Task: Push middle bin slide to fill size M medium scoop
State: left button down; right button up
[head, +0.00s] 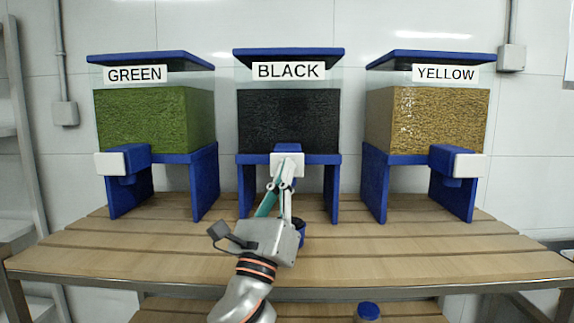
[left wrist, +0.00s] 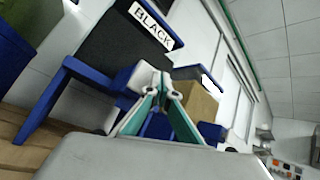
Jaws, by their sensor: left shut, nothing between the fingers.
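The middle bin (head: 288,118), labelled BLACK, stands on blue legs and holds black material. It also shows tilted in the left wrist view (left wrist: 118,48). Its white-fronted slide (head: 275,165) sits at the bin's lower front. My left gripper (head: 287,160) is shut and empty, with its fingertips at the slide's front; whether they touch it I cannot tell. In the left wrist view the closed fingertips (left wrist: 162,80) overlap the white slide block (left wrist: 142,77). A blue scoop or cup (head: 300,231) is partly hidden behind my left gripper, below the bin. My right gripper is not in view.
The GREEN bin (head: 150,118) stands at left and the YELLOW bin (head: 428,120) at right, each with its own white-fronted slide. The slatted wooden table (head: 420,262) is clear in front. A blue-lidded container (head: 368,310) is on the shelf below.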

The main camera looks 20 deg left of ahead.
pick_arm(q)
jog(key=shift+s+d, duration=0.15)
jog(key=shift+s, duration=0.4)
jog(key=shift+s, duration=0.1)
jog(key=s, duration=0.2)
jog(key=s+d+p, duration=0.1)
jog(key=s, duration=0.1)
jog(key=shift+s+d, duration=0.2)
jog(key=shift+s, duration=0.1)
dwell(0.6)
